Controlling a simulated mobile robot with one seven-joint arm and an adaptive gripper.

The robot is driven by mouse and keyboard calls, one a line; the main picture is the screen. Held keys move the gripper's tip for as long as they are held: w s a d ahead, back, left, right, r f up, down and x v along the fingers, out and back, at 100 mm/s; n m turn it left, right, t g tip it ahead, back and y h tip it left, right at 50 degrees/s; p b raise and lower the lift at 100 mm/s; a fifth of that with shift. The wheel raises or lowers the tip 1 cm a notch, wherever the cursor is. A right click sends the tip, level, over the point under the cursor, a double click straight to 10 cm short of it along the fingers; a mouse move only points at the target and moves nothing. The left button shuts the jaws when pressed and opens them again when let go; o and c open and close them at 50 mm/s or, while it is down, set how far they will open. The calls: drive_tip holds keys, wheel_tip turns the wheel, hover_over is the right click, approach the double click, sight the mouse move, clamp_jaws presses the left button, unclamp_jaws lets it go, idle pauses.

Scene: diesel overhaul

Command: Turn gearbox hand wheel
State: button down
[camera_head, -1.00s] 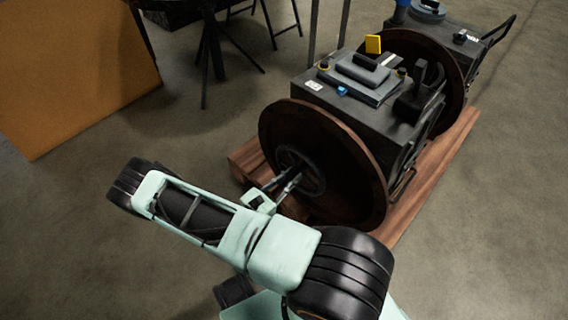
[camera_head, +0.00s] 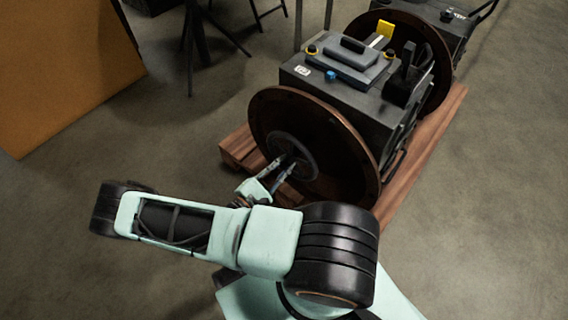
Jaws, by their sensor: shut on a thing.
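The gearbox (camera_head: 365,98) is a dark block with a large round brown flange (camera_head: 335,150) on its near face. The small dark hand wheel (camera_head: 306,160) sits at the middle of that flange, partly hidden by my fingers. My gripper (camera_head: 284,164) reaches up from my pale green arm, with its two fingertips at the hand wheel's rim. It is shut on the hand wheel; the exact contact is small and hard to see.
The gearbox stands on a wooden pallet (camera_head: 424,150), with a second dark unit (camera_head: 440,22) behind it. An orange panel (camera_head: 70,65) stands at the left, and dark stand legs (camera_head: 190,50) are at the back. The floor at right is clear.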

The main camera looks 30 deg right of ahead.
idle(0.4)
drive_tip(key=c, duration=1.8)
unclamp_jaws()
drive_tip(key=shift+r, duration=0.1)
wheel_tip(320, 180, up, 10)
drive_tip(key=shift+f, duration=0.1)
